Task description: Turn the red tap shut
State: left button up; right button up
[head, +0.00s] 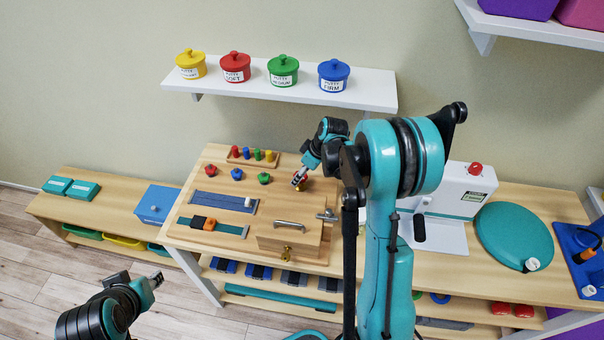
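A small red and brass-coloured piece (302,185), which looks like the red tap, sits on the wooden activity board (185,235) to the right of the round knobs. It is mostly hidden by my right gripper (299,178), whose fingertips are right at it. I cannot tell whether they touch it or are closed on it, nor how the tap's handle is turned. My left gripper (156,281) is low at the lower left, away from the board, with no object visible in it. Its finger gap is too small to judge.
Red (210,170), blue (236,174) and green (263,178) knobs stand left of the tap, below a peg rack (252,160). A wooden box with a handle (288,240) is in front. A wall shelf (300,90) with putty pots hangs above.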

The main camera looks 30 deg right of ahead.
jog(key=shift+c, duration=0.4)
jog(key=c, duration=1.1)
jog(key=shift+a+m, duration=0.1)
jog(key=shift+m, duration=0.2)
jog(key=m+h, duration=0.1)
jog(key=m, duration=0.1)
jog(key=shift+a+m+t+b, duration=0.1)
jog(key=shift+m+t+b, duration=0.2)
jog(key=shift+m+t, duration=0.1)
jog(key=shift+s+m+h, duration=0.1)
jog(key=shift+m+h, duration=0.8)
jog(key=shift+m, duration=1.2)
